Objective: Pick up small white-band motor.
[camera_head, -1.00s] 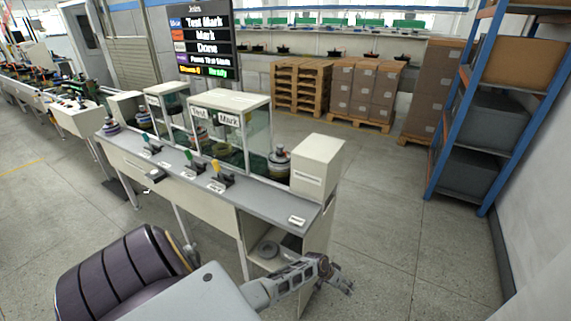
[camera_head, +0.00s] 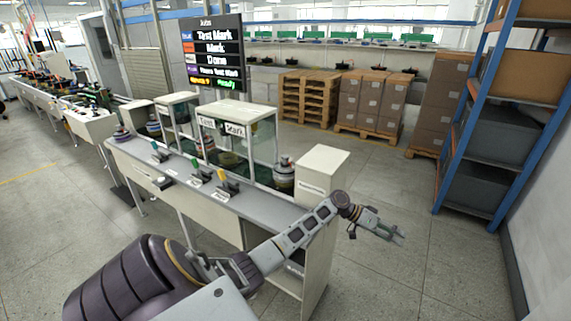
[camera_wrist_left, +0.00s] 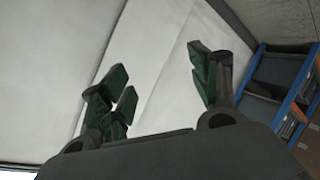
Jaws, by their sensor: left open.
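A motor (camera_head: 284,179) with light and dark bands stands at the right end of the workbench, beside the white box. Another banded motor (camera_head: 121,134) stands at the bench's left end, and one more (camera_head: 153,127) is behind it. They are too small to tell which is the small white-band motor. My left gripper (camera_head: 398,237) is held out past the bench's right end, apart from the motors. Its fingers are spread and empty, as the left wrist view (camera_wrist_left: 158,75) also shows. No motor shows in that wrist view. My right gripper is out of sight.
The workbench (camera_head: 210,188) carries glass-sided test boxes (camera_head: 249,140), small levers and a white box (camera_head: 322,174). A screen (camera_head: 214,55) hangs behind. A blue rack (camera_head: 480,120) stands at right. Pallets (camera_head: 305,97) and cartons (camera_head: 374,100) are at the back. Open floor lies between.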

